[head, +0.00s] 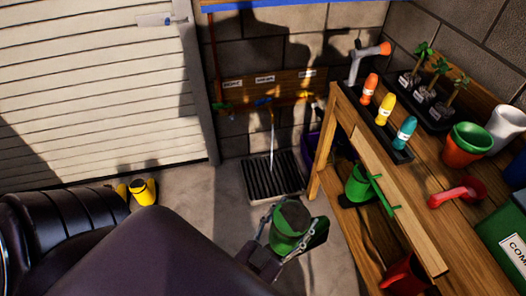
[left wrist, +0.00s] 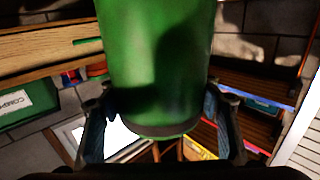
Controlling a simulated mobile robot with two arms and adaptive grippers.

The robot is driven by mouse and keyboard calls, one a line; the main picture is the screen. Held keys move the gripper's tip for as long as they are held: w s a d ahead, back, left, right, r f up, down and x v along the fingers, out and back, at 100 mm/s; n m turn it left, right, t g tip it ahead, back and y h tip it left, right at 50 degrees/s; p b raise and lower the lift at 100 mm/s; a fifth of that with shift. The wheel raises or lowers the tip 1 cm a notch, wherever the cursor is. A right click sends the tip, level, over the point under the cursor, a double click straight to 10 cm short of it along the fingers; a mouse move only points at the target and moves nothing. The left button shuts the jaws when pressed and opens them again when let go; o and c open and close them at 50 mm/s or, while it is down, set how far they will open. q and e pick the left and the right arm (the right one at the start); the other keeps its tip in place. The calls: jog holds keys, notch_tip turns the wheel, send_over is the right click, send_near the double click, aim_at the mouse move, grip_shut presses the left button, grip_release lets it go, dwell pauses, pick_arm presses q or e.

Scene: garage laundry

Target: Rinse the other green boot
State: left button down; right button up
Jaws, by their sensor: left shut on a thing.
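The green boot (head: 288,222) is in my left gripper (head: 290,232), low in the middle of the head view, with its dark opening facing up. It stands off in front of the drain grate (head: 262,182). In the left wrist view the boot's green shaft (left wrist: 155,60) fills the upper middle, between the two fingers of my left gripper (left wrist: 162,122). A thin pale stream (head: 272,135) runs down from the blue-handled tap (head: 264,101) to the grate. I cannot tell whether the boot is wet or dirty. My right gripper is not in view.
Yellow boots (head: 143,191) stand on the floor by the shutter door (head: 90,90). A wooden bench (head: 390,190) on the right holds bottles, seedlings and pots. A green watering can (head: 358,184) is on its lower shelf. Floor left of the grate is clear.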

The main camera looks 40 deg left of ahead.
aim_at(296, 234)
pick_arm(q)
jog(key=shift+d+r+n, duration=0.15)
jog(key=shift+d+n, duration=0.1)
jog(key=shift+n, duration=0.15)
jog(key=shift+s+d+r+p, duration=0.3)
jog(key=shift+s+r+p, duration=0.35)
jog(key=shift+p, duration=0.25)
jog(key=s+d+r+p, duration=0.1)
jog(key=s+r+p, duration=0.1)
jog(key=shift+d+p, duration=0.1)
jog(key=shift+p, duration=0.2)
jog(key=shift+s+d+r+p, duration=0.35)
jog(key=shift+s+p, duration=0.1)
jog(key=shift+s, duration=0.1)
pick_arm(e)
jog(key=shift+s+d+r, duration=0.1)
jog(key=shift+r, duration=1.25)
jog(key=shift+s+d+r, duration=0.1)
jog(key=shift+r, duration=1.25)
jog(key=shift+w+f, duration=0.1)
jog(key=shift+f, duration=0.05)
